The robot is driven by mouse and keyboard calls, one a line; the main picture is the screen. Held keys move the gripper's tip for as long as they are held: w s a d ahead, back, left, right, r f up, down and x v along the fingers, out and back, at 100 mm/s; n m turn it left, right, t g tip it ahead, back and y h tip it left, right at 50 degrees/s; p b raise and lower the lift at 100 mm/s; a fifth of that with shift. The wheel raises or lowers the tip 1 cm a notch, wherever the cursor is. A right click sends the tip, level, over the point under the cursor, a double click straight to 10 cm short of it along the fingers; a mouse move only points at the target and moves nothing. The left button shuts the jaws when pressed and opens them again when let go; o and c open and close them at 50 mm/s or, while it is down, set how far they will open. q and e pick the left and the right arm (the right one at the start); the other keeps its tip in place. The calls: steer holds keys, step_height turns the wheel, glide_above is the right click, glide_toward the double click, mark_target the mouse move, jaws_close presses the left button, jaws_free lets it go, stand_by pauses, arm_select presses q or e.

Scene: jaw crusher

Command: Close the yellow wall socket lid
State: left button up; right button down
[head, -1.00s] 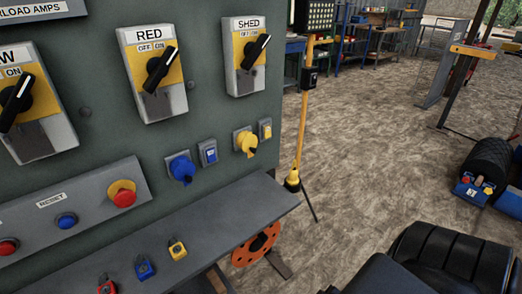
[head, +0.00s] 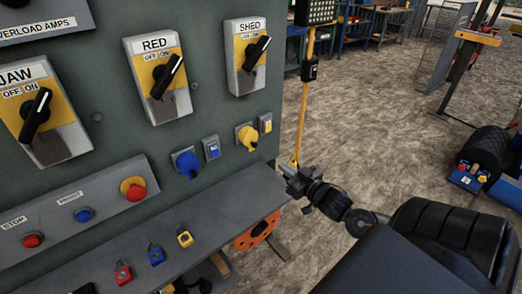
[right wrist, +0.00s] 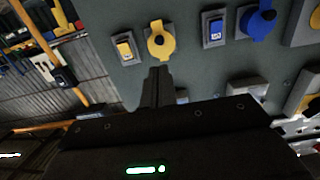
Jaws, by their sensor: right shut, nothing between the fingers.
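The yellow wall socket (head: 246,137) is on the green panel, right of the blue socket, above the grey shelf. It also shows in the right wrist view (right wrist: 161,42), with a round yellow face and a tab; how far its lid stands open is too small to tell. My right gripper (head: 286,172) is shut and empty, at the right end of the shelf, below and right of the yellow socket and apart from it. In the right wrist view its shut fingers (right wrist: 157,72) point toward the yellow socket. My left gripper is not in view.
A blue socket (head: 186,163) and small switches (head: 212,148) flank the yellow socket. The grey shelf (head: 215,205) juts out below, with red, blue and yellow padlocks. A yellow post (head: 304,110) stands behind my right gripper. The floor to the right is mostly open.

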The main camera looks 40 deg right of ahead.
steer(key=p, duration=0.2)
glide_toward(256, 146)
steer(key=w, duration=0.5)
steer(key=shift+w, duration=0.25)
steer(key=shift+w+f, duration=0.15)
steer(key=shift+w, duration=0.5)
steer(key=shift+w, duration=0.1)
steer(key=shift+w+f, duration=0.15)
steer(key=shift+w, duration=0.2)
